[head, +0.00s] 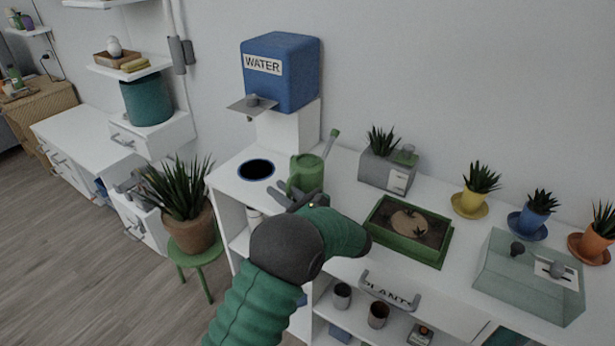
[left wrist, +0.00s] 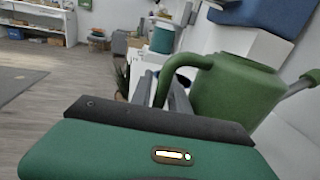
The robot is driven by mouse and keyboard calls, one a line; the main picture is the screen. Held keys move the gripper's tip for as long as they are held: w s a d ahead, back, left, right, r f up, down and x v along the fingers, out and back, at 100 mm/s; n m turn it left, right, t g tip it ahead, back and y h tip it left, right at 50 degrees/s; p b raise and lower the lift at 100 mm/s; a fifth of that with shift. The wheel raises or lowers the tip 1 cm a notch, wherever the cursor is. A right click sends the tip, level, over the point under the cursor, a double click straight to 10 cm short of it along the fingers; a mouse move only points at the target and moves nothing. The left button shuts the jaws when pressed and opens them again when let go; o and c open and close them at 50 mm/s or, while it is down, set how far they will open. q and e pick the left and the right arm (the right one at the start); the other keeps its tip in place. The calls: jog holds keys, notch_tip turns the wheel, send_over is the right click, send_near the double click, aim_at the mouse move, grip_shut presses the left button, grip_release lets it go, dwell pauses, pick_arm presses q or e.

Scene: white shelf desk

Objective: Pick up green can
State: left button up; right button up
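The green can is a watering can (head: 306,174) with a long spout, standing upright on the white desk top beside a dark round hole. In the left wrist view the can (left wrist: 235,92) fills the right side, and its curved handle reaches left and down toward my fingers. My left gripper (head: 290,196) is at the near left side of the can. In the left wrist view its two fingers (left wrist: 163,92) stand apart, with the lower part of the handle between them. Whether a finger touches the handle cannot be told. My right gripper is not in view.
A blue water dispenser (head: 290,72) stands behind the can. A grey planter (head: 387,170) and a green-framed tray (head: 445,250) lie to the right. A potted plant (head: 190,236) on a green stool stands left of the desk. Shelves with cups lie below.

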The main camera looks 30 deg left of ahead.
pick_arm(q)
jog(key=shift+d, duration=0.1)
grip_shut()
dwell(1.0)
